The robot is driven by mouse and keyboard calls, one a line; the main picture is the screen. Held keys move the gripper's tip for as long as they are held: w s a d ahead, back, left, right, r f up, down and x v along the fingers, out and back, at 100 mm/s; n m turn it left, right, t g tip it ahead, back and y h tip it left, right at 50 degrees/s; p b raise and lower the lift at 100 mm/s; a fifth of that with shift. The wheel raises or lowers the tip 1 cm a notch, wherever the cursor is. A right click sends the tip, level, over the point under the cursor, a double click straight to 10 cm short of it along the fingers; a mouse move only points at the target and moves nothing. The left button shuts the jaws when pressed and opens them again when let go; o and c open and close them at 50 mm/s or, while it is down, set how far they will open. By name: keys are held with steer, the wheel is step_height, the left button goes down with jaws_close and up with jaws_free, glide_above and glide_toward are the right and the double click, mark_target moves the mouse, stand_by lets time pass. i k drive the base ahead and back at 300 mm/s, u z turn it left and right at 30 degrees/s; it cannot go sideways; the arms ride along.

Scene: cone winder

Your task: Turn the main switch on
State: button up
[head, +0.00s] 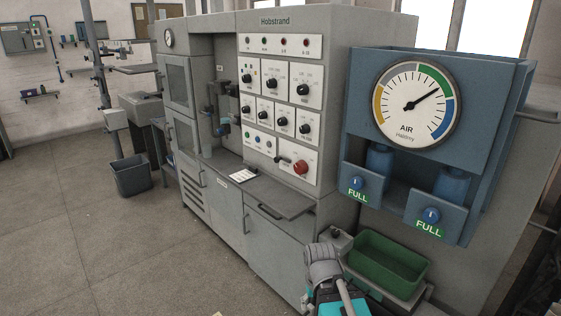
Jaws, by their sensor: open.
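The grey machine marked "Hobstrand" (275,21) fills the middle of the head view. Its white control panels carry several black rotary knobs. On the lowest right panel, a dark lever-like handle (283,158) sits left of a red knob (300,167). The labels there are too small to read, so I cannot tell which is the main switch or its position. Part of my arm (322,265) shows at the bottom edge, well below and apart from the panels. My gripper cannot be made out in this view.
A blue air unit (490,110) with a round gauge (415,102) sticks out at right. A green bin (388,265) stands below it. A grey ledge (285,205) juts out under the panels. A dark bin (131,176) stands at left; the left floor is clear.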

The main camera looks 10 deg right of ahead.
mark_target(300, 167)
steer(key=u, duration=0.05)
steer(key=k, duration=0.65)
steer(key=z, duration=0.5)
steer(key=i, duration=1.25)
steer(key=u, duration=0.55)
